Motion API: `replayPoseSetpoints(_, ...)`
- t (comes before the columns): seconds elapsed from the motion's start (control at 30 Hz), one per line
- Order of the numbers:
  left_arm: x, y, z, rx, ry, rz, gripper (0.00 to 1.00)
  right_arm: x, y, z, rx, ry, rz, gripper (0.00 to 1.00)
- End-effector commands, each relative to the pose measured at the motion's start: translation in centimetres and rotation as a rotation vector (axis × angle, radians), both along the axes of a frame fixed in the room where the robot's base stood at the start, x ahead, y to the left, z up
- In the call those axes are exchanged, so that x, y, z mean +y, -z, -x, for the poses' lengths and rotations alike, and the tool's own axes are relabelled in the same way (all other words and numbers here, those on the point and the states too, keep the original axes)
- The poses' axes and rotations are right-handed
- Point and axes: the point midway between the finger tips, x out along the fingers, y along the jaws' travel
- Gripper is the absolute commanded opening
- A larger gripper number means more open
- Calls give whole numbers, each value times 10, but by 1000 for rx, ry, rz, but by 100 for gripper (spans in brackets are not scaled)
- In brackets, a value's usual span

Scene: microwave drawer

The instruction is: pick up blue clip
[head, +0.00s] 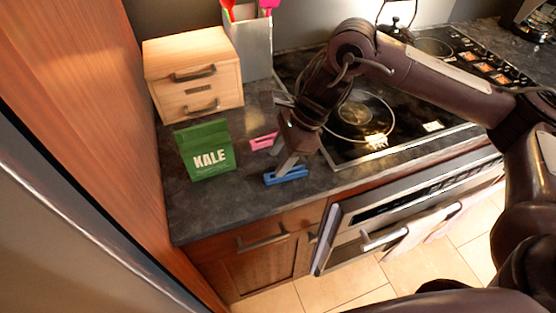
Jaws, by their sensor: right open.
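A blue clip (287,176) lies on the dark countertop near its front edge. My right gripper (281,158) reaches in from the right and is open above the counter. One finger comes down close to the blue clip; I cannot tell whether it touches. The other finger points left, beyond the pink clip. A pink clip (264,141) lies just behind the blue one, to its left. My left gripper does not show.
A green KALE bag (206,150) stands left of the clips. Behind it is a small wooden drawer box (193,73) and a grey utensil holder (252,45). A black cooktop (345,143) lies right. An oven (400,210) with a towel is below the counter.

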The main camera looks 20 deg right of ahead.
Motion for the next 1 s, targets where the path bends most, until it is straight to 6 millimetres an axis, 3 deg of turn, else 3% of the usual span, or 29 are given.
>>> replayPoseSetpoints(0.1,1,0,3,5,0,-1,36,-26,-12,1,12,-56,35,45)
replayPoseSetpoints(0.2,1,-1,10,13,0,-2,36,-32,-12,3,20,-78,42,45)
replayPoseSetpoints(0.4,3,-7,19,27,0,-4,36,-25,7,4,23,-83,43,45)
replayPoseSetpoints(0.73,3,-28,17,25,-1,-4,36,-8,48,5,22,-81,42,45)
replayPoseSetpoints(1.0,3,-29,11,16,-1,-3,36,-5,57,4,17,-81,41,45)
